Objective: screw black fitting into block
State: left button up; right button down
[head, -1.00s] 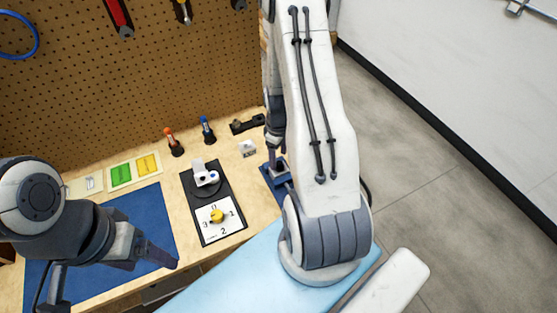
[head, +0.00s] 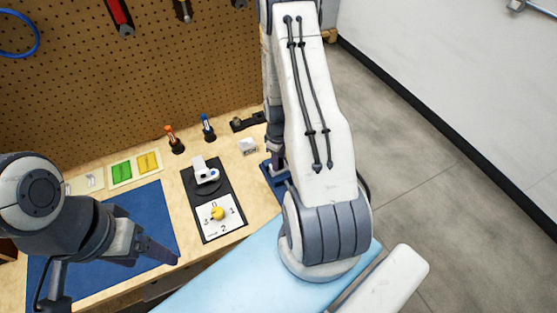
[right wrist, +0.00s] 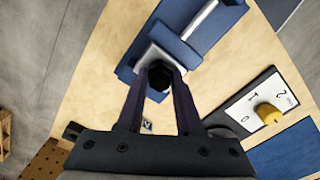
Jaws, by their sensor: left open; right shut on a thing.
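The black fitting (right wrist: 159,75) is between the fingertips of my right gripper (right wrist: 159,84), which is shut on it. In the right wrist view the fitting is over the pale block (right wrist: 150,54); I cannot tell how deep it sits in it. The block is held in a blue fixture (right wrist: 183,45). In the head view the fixture (head: 269,176) is partly hidden by my right arm, and the fitting cannot be made out. My left gripper (head: 168,255) is open and empty over the blue mat, at the lower left.
A black board (head: 190,190) carries a white part (head: 206,172) and a yellow knob (head: 217,213) on a numbered dial. Orange (head: 172,138) and blue (head: 207,128) tools, a white cube (head: 248,146) and a black holder (head: 250,121) stand behind. The blue mat (head: 150,210) is mostly clear.

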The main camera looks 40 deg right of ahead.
jog(key=m, duration=0.5)
grip_release()
dwell(0.4)
jog(key=shift+r, duration=0.1)
jog(key=shift+r+p, duration=2.85)
jog(key=shift+r, duration=0.6)
